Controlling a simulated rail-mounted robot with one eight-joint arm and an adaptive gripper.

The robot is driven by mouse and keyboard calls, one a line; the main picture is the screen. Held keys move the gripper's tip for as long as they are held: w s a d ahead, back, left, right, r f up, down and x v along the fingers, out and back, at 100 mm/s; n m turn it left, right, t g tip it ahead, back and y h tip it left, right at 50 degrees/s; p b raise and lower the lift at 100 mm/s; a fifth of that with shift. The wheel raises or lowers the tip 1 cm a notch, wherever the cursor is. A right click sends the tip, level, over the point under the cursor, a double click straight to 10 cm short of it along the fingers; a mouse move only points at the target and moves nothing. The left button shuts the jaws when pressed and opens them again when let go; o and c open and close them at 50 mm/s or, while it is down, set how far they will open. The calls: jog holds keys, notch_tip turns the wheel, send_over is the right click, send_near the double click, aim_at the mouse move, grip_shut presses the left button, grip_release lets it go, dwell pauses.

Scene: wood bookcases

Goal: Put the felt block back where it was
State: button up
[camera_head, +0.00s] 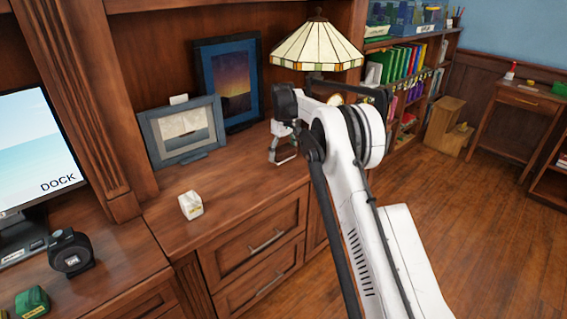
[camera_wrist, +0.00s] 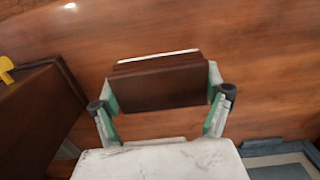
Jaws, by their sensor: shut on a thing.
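My gripper (camera_head: 284,150) hangs over the right part of the wooden cabinet top, near the lamp. In the wrist view my gripper (camera_wrist: 162,92) is shut on a dark brown block (camera_wrist: 160,87) with a thin pale strip along its far edge; I take this as the felt block. The block lies between the two green-padded fingers, with wood surface behind it. I cannot tell whether it touches the surface.
A stained-glass lamp (camera_head: 318,48), a grey picture frame (camera_head: 160,157) and a blue picture frame (camera_head: 207,62) stand close to my gripper. A small white box (camera_head: 190,205) sits on the cabinet top (camera_head: 235,196), which is clear between box and gripper. A tape dispenser (camera_head: 70,250) stands left.

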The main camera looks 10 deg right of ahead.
aim_at(284, 167)
jog(key=shift+d+f, duration=0.1)
jog(key=shift+f, duration=1.9)
jog(key=shift+b, duration=0.3)
jog(key=shift+f, duration=0.15)
jog(key=o, duration=1.4)
jog(key=shift+o, duration=0.2)
